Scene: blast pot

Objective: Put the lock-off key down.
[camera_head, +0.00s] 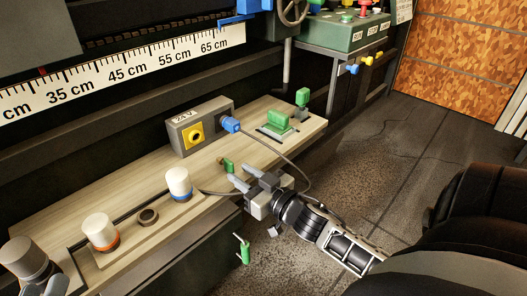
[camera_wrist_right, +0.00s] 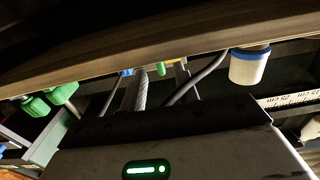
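My right gripper (camera_head: 244,174) is over the front edge of the wooden bench, its two fingers spread with a gap between them. A small green piece, which looks like the lock-off key (camera_head: 228,165), is at the bench top just beyond the fingertips. A small green piece also shows between the fingers in the right wrist view (camera_wrist_right: 160,68); whether it touches them is unclear. Another green piece with pale prongs (camera_head: 244,252) is below the bench's front edge.
On the bench (camera_head: 150,193) stand a 24 V box (camera_head: 198,127) with a blue plug (camera_head: 230,124) and cable, white-topped cups (camera_head: 178,182), a dark ring (camera_head: 148,217) and green blocks (camera_head: 277,120). The cable loops near my right gripper. Bare bench lies left of the box.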

